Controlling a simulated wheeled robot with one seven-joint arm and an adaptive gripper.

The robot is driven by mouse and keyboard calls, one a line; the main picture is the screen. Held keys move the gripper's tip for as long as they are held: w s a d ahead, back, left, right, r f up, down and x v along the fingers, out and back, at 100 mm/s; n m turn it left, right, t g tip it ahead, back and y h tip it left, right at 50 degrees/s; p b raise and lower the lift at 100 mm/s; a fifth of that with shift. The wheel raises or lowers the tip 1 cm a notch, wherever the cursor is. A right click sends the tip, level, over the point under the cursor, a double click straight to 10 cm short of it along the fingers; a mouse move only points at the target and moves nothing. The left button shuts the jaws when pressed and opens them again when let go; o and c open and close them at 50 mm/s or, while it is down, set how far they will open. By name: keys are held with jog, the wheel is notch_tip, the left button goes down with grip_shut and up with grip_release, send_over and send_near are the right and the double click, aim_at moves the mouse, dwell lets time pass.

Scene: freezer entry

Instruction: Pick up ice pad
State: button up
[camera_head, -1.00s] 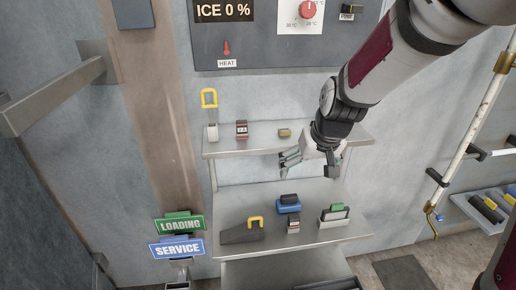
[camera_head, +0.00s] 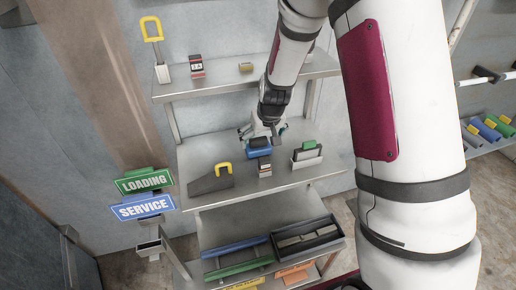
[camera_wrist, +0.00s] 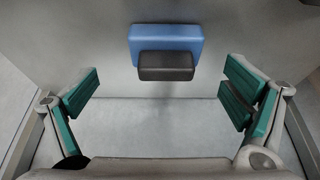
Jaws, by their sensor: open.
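A blue pad with a black block on it, which I take to be the ice pad (camera_head: 259,154), lies on the middle shelf. In the wrist view the blue pad (camera_wrist: 165,32) is upper centre, its dark block (camera_wrist: 166,67) in front.
The upper shelf (camera_head: 220,85) is above. A dark tray (camera_head: 308,239) and coloured bars lie below.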

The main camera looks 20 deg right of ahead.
aim_at(259, 141)
jog(key=shift+a+b+x, duration=0.15)
jog(key=shift+b+x, duration=0.1)
jog(key=shift+x, duration=1.1)
jog(key=shift+a+b+x, duration=0.15)
jog(key=shift+b+x, duration=0.05)
jog(key=shift+x, duration=1.2)
jog(key=shift+r, duration=0.1)
jog(key=shift+c, duration=0.5)
jog(key=c, duration=1.1)
